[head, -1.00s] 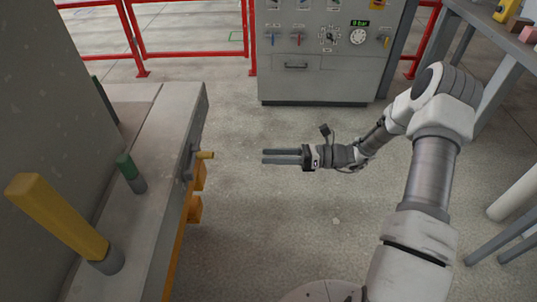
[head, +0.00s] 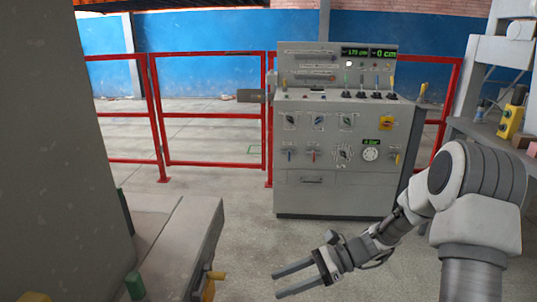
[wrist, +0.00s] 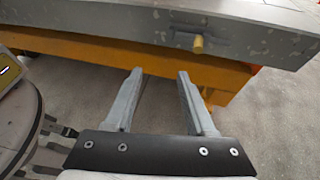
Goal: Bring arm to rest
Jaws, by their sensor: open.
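My gripper (head: 294,279) is at the lower middle of the head view, open and empty, with its two grey fingers apart and pointing left. It hangs over bare floor, to the right of the grey mould bench (head: 180,235). In the wrist view my gripper (wrist: 158,75) shows both fingers parallel with nothing between them. Ahead of the fingertips are the bench's grey edge (wrist: 270,42), a yellow peg handle (wrist: 198,46) and an orange beam (wrist: 100,50). The fingers look apart from these.
A grey control console (head: 340,190) with dials and levers stands ahead, before red railings (head: 210,165). A large grey panel (head: 60,150) blocks the left. A workbench (head: 465,128) with a yellow box (head: 509,122) is at the right. The floor between is clear.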

